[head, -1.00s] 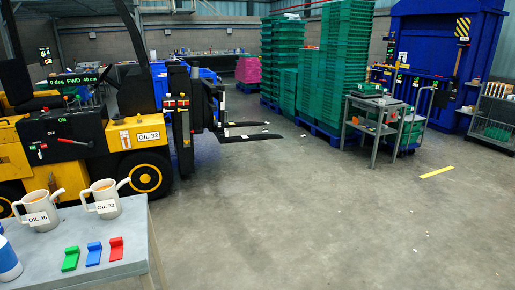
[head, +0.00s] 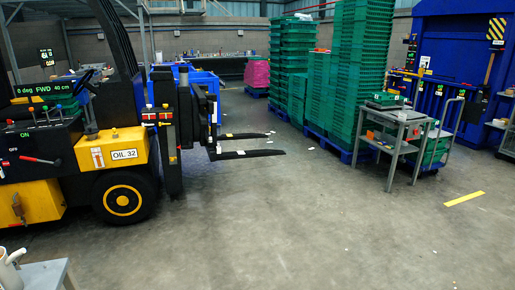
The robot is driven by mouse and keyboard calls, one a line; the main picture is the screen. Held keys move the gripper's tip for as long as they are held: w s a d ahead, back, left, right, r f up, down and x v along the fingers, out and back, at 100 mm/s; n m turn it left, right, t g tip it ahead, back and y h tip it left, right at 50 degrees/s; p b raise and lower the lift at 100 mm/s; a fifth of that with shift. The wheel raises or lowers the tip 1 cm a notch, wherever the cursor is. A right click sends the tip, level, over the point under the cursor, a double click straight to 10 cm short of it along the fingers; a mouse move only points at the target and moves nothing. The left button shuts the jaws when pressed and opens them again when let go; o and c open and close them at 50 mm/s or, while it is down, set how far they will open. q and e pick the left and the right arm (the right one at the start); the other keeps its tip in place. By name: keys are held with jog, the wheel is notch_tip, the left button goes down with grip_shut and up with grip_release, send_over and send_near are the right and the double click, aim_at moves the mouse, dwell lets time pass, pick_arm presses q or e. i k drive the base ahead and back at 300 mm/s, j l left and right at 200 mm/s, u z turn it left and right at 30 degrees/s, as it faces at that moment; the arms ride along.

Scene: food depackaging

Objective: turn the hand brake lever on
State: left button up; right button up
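A red-handled lever (head: 40,160) sticks out to the right, nearly level, from the black side panel of the yellow and black forklift (head: 124,150) at the left. I cannot tell for certain from the labels whether this is the hand brake. Neither of my grippers shows in the head view.
The corner of a grey table (head: 45,273) and part of a jug (head: 10,268) are at the lower left. Stacked green crates (head: 358,70) and a grey trolley (head: 395,130) stand at the back right. The floor (head: 280,220) in the middle is mostly clear.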

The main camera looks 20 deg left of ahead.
aim_at(58, 162)
jog(key=i+j+u, duration=0.2)
jog(key=i+u, duration=0.2)
jog(key=i, duration=0.2)
jog(key=i+u, duration=0.35)
jog(key=i, duration=0.3)
jog(key=i+l+u, duration=0.15)
jog(key=i+u, duration=0.25)
jog(key=i, duration=0.25)
jog(key=i+u, duration=0.25)
jog(key=i, duration=0.35)
jog(key=i+l+u, duration=0.1)
jog(key=i+u, duration=0.15)
jog(key=i, duration=0.4)
jog(key=i+l+u, duration=0.25)
jog(key=i, duration=0.35)
jog(key=i+j, duration=0.25)
jog(key=i, duration=0.25)
jog(key=i+j, duration=0.25)
jog(key=i, duration=0.25)
jog(key=i+j, duration=0.25)
jog(key=i, duration=0.25)
